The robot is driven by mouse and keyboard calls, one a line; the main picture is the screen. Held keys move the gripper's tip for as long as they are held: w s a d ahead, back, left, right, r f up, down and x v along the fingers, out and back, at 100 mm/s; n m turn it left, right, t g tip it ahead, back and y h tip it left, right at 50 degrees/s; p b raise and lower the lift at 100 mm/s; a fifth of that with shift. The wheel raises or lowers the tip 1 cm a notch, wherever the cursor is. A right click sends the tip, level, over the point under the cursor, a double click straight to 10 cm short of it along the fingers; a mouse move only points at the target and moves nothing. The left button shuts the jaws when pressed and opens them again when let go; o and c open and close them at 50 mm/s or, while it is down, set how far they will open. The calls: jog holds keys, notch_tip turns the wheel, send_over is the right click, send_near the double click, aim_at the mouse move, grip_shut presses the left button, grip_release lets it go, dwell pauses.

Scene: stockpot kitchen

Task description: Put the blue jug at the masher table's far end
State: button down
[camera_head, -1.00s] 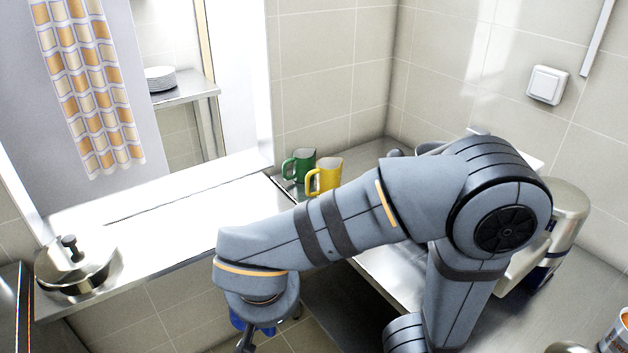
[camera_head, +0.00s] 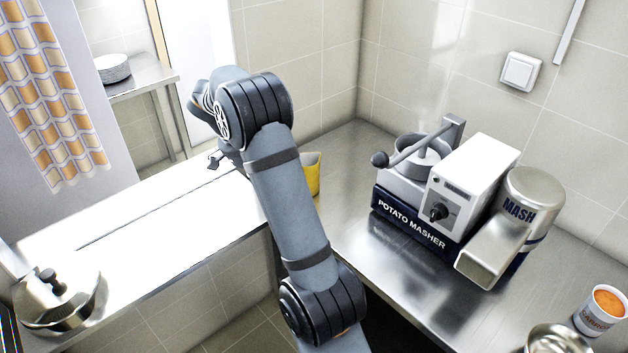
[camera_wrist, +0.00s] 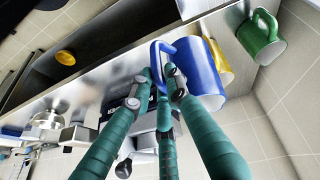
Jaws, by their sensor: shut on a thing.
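The blue jug (camera_wrist: 196,75) shows in the wrist view, with its handle between the fingers of my gripper (camera_wrist: 160,78). My gripper is shut on that handle. In the head view my arm hides the jug, and the fingers cannot be made out clearly. The masher table (camera_head: 375,265) is the steel counter carrying the potato masher (camera_head: 425,205). The table's back corner is bare in the head view. In the wrist view, the jug overlaps a yellow mug (camera_wrist: 218,62); whether they touch cannot be told.
The yellow mug (camera_head: 312,174) stands partly behind my arm in the head view. A green mug (camera_wrist: 261,36) shows in the wrist view. An orange-filled cup (camera_head: 601,308) and a metal pot (camera_head: 558,340) stand at the table's near right. A lidded pan (camera_head: 58,302) sits on the left ledge.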

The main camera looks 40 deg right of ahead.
jog(key=s+d+m+g+p, duration=0.2)
jog(key=s+d+m, duration=0.15)
jog(key=d, duration=0.65)
notch_tip(320, 180, down, 11)
jog(key=m+g+b, duration=0.1)
jog(key=b, duration=0.1)
jog(key=shift+d+m+y, duration=0.35)
jog(key=shift+y, duration=0.05)
jog(key=shift+s+f, duration=0.1)
jog(key=shift+f, duration=0.05)
jog(key=c, duration=2.2)
grip_release()
jog(key=shift+f+b, duration=0.1)
jog(key=shift+b, duration=0.25)
jog(key=o, duration=0.4)
jog(key=shift+o, duration=0.7)
